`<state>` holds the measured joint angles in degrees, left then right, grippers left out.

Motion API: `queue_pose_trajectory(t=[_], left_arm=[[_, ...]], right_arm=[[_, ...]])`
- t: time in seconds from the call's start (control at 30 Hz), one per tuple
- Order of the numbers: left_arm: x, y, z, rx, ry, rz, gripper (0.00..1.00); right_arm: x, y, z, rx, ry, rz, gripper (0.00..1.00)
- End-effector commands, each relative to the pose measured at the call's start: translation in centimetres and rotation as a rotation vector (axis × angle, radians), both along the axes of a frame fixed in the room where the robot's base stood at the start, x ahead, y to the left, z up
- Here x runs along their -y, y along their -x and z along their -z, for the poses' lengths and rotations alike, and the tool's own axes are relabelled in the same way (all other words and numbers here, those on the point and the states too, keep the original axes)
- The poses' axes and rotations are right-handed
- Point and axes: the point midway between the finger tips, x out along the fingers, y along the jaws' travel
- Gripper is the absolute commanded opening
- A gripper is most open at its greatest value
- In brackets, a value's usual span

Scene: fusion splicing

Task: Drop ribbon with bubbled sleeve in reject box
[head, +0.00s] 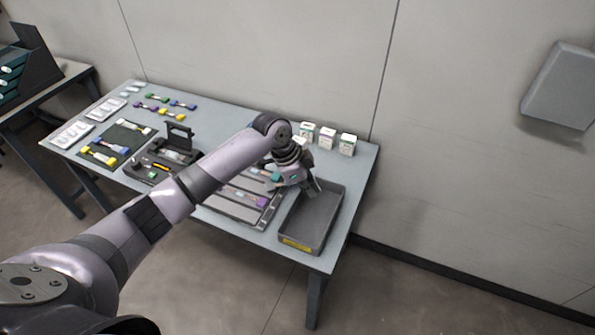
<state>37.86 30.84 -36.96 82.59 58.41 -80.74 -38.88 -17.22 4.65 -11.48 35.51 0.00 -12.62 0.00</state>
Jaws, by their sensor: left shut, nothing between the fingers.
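The grey reject box (328,214) stands at the right end of the table, with a yellow label on its near wall. Its visible floor looks empty; its far left part is hidden by my gripper. My left gripper (313,189) is above the far left part of the box, pointing down, shut with nothing seen in it. Ribbons with coloured ends lie in a grey tray (235,213) left of the box, partly hidden by my arm. I cannot tell which ribbon has the bubbled sleeve. My right gripper is not in view.
Several small white boxes (327,138) stand at the table's back right. A black splicer (178,143) with a raised lid stands mid-table. A dark mat (117,134) with ribbons, loose coloured ribbons (172,114) and white trays (72,134) are at the left.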

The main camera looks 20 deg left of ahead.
Motion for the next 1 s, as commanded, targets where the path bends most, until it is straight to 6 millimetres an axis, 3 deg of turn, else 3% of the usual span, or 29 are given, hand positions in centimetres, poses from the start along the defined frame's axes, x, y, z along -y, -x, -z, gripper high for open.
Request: queue_pose_trajectory(t=[0.27, 1.0], left_arm=[[0.2, 0.1, 1.6, 0.001, 0.000, 0.015, 0.00], [0.1, 0.1, 9.5, 0.001, -0.002, 0.011, 0.00]], right_arm=[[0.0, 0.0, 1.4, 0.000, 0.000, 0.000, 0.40], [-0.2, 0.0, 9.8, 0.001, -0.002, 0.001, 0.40]])
